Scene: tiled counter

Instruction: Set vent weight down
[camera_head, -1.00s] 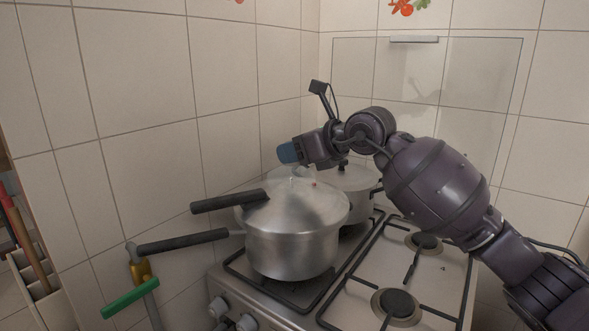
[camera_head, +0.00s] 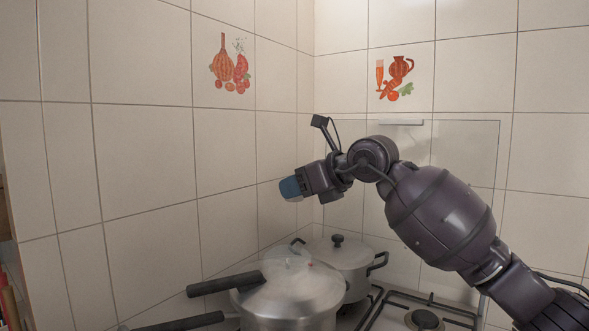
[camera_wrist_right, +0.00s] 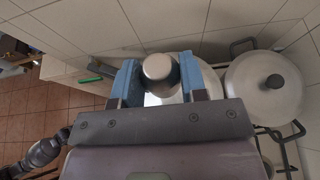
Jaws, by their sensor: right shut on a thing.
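My right gripper (camera_head: 290,188) is raised in the air above the pressure cooker (camera_head: 295,295), clear of its lid, with blue fingertips pointing left. In the right wrist view the right gripper (camera_wrist_right: 157,80) is shut on the vent weight (camera_wrist_right: 157,67), a small silvery, round-topped cylinder between the blue fingers. In the head view the weight is hidden by the fingers. The cooker is silver with long black handles, and a faint whitish haze shows over its lid. Its lid also shows partly behind the weight in the right wrist view.
A second silver pot (camera_head: 345,262) with a black knob stands behind the cooker. The stove's right burner (camera_head: 424,319) is bare. Tiled walls (camera_head: 150,150) close in the left and back. A glass panel (camera_head: 465,150) stands behind the stove.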

